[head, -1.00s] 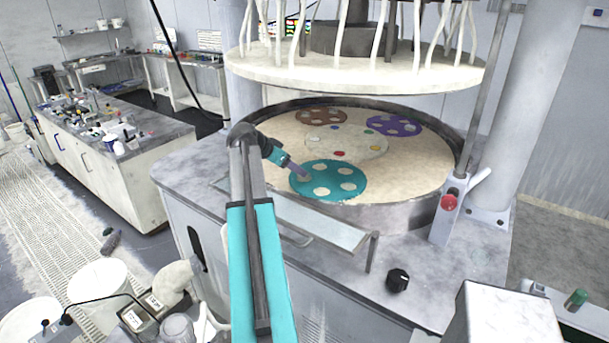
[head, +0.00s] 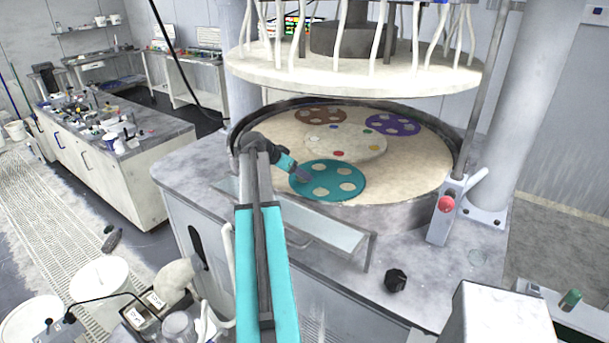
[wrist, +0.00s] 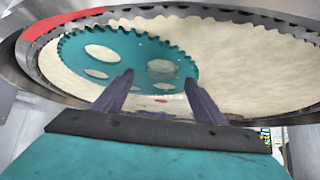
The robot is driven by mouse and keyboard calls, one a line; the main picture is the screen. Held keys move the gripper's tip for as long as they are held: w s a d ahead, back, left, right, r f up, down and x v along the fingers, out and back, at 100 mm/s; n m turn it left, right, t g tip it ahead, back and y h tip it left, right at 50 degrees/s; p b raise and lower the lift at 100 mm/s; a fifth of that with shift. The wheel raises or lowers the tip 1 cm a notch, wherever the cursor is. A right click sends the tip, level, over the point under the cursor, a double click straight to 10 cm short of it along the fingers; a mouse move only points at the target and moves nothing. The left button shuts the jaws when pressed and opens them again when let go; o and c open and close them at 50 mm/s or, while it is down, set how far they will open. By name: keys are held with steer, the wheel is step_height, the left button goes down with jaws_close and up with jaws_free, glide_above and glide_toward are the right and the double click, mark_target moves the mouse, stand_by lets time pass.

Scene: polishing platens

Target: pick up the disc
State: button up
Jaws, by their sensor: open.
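A teal toothed carrier (head: 327,193) with several round holes lies on the cream platen (head: 420,172), at its front left. It also shows in the wrist view (wrist: 125,53). One hole holds a greyish round disc (wrist: 162,70), unlike the cream seen through the others; it lies between and beyond my fingertips in the wrist view. My gripper (wrist: 160,86) is open and empty, its two purple fingers apart. In the head view my gripper (head: 304,176) is over the left part of the teal carrier and hides part of it. I cannot tell the height gap.
A brown carrier (head: 321,116) and a purple carrier (head: 392,126) lie farther back. A pale centre plate with small coloured spots lies between them. A raised rim (head: 400,216) surrounds the platen. A large upper plate (head: 355,76) with hanging hoses is overhead, limiting room above.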

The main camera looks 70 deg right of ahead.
steer(key=shift+p+x, duration=0.6)
steer(key=shift+x, duration=0.55)
steer(key=shift+s+d+f, duration=0.15)
steer(key=shift+s+f, duration=0.05)
steer(key=shift+f, duration=0.15)
steer(key=c, duration=1.2)
